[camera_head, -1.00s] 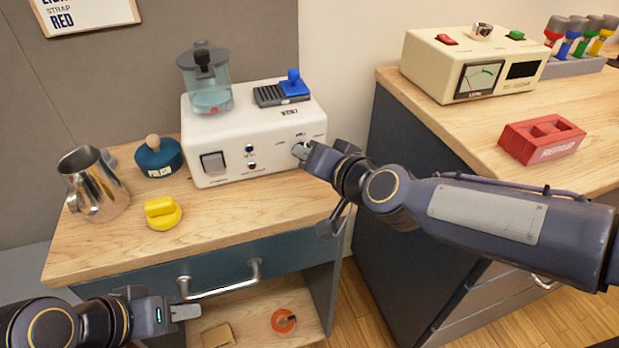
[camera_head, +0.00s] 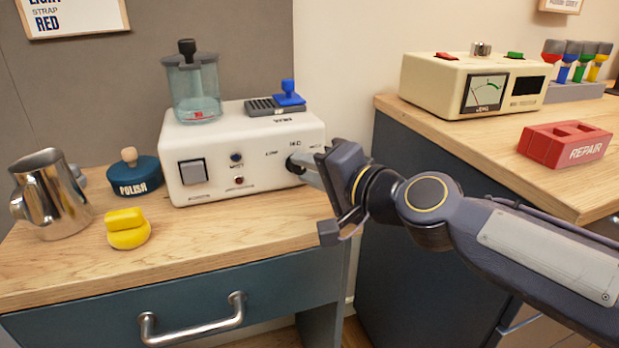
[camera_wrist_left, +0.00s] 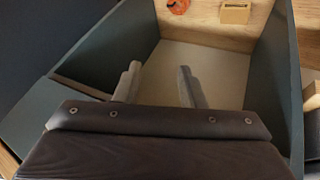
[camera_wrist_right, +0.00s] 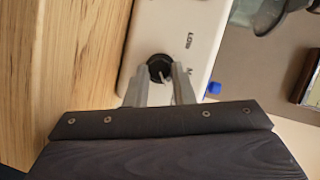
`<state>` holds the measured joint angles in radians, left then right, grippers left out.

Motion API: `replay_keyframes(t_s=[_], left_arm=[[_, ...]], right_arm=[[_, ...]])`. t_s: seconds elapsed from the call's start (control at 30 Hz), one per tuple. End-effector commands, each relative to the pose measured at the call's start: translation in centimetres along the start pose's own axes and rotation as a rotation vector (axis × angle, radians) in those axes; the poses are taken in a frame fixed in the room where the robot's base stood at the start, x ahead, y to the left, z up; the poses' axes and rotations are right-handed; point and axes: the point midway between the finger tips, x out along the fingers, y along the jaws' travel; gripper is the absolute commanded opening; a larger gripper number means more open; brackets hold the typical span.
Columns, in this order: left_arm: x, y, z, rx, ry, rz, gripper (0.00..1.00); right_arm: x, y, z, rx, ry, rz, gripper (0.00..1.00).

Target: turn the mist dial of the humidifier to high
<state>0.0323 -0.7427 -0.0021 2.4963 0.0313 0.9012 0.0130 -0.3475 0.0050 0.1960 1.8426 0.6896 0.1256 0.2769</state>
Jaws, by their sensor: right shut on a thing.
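The humidifier (camera_head: 245,160) is a white box with a clear tank (camera_head: 192,95) on the left of its top. It stands on the wooden bench. Its black mist dial (camera_head: 292,163) is at the right of the front face, mostly hidden by my right gripper (camera_head: 302,168). In the right wrist view the dial (camera_wrist_right: 159,68) sits between the tips of my right gripper (camera_wrist_right: 160,82), which is shut on it. A pale mark shows on the dial; "LOW" is printed beside it. My left gripper (camera_wrist_left: 157,84) is open and empty in the left wrist view, facing an open compartment.
A metal pitcher (camera_head: 50,195), a blue polish pot (camera_head: 133,175) and a yellow object (camera_head: 127,230) stand left of the humidifier. A drawer handle (camera_head: 192,322) juts out in front. A cream meter box (camera_head: 470,85) and a red repair tray (camera_head: 563,145) are on the right counter.

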Motion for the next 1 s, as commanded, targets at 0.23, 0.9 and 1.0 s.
replay_keyframes(t_s=[0.23,0.9,1.0], left_arm=[[0.0,0.0,0.0,0.000,0.000,0.000,0.36],[0.0,0.0,0.0,0.000,0.000,0.000,0.36],[-0.1,0.0,-0.1,0.000,0.000,0.000,0.36]], right_arm=[[0.0,0.1,-0.1,0.003,0.001,0.001,0.00],[-1.0,-0.1,-0.1,0.001,0.003,-0.002,0.44],[-2.6,-0.1,-0.1,0.001,0.004,-0.002,0.44]])
